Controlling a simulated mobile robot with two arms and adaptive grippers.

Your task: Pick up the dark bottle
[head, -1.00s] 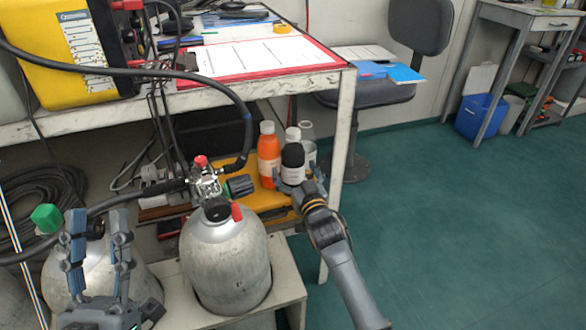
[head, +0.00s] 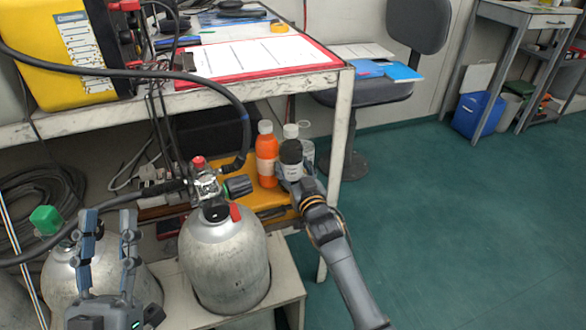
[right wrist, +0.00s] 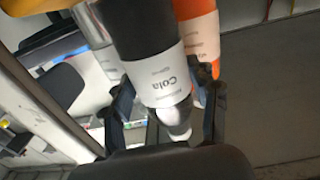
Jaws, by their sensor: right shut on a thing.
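My left gripper (head: 107,222) is open and empty, fingers up, in front of a grey cylinder.
An orange bottle (head: 266,155) stands just left of the dark bottle, and a clear bottle (head: 307,150) is close behind on the right. A grey cylinder (head: 225,262) with a valve stands in front. The bench leg (head: 340,135) is close on the right. Green floor beyond is open.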

